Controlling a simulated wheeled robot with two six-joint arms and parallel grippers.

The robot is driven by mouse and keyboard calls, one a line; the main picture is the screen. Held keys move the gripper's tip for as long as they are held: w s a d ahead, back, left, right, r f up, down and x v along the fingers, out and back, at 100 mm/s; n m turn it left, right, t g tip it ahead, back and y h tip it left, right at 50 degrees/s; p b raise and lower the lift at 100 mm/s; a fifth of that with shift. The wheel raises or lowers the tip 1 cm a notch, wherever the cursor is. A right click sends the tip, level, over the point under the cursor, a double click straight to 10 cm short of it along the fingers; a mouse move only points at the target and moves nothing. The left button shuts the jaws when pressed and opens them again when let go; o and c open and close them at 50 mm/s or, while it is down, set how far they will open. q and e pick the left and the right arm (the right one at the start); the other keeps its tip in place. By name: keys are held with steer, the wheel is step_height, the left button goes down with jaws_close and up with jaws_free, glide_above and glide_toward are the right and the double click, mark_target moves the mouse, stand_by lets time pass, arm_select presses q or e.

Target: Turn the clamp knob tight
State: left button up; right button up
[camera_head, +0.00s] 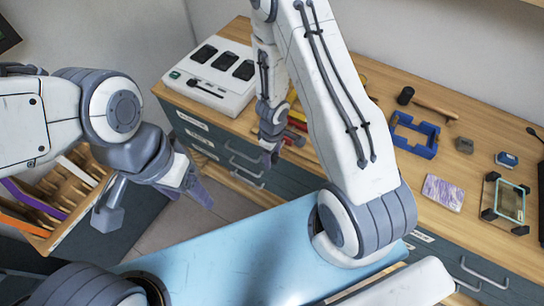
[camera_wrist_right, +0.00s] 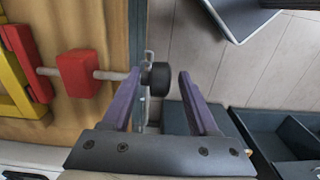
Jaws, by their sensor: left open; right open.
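The clamp lies at the edge of the wooden worktop. In the right wrist view it shows a red jaw block (camera_wrist_right: 80,73), a metal rod and a dark round clamp knob (camera_wrist_right: 156,79) that stands out past the edge. My right gripper (camera_wrist_right: 159,74) is open, with the knob between its fingertips, nearer the left finger. Contact cannot be told. In the head view my right gripper (camera_head: 271,152) is beside the clamp's red part (camera_head: 298,124), and the knob is not clearly visible. My left gripper (camera_head: 198,190) is open and empty, off the worktop's front left.
A white device with dark panels (camera_head: 213,72) stands left of the clamp. A blue frame (camera_head: 415,135), a hammer (camera_head: 434,109) and a purple patterned card (camera_head: 443,192) lie to the right. Drawers with handles (camera_head: 247,160) are below the worktop. A wooden rack (camera_head: 62,230) stands at left.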

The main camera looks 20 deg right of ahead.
steer(key=c, duration=0.8)
jaws_close()
steer(key=shift+f, duration=0.1)
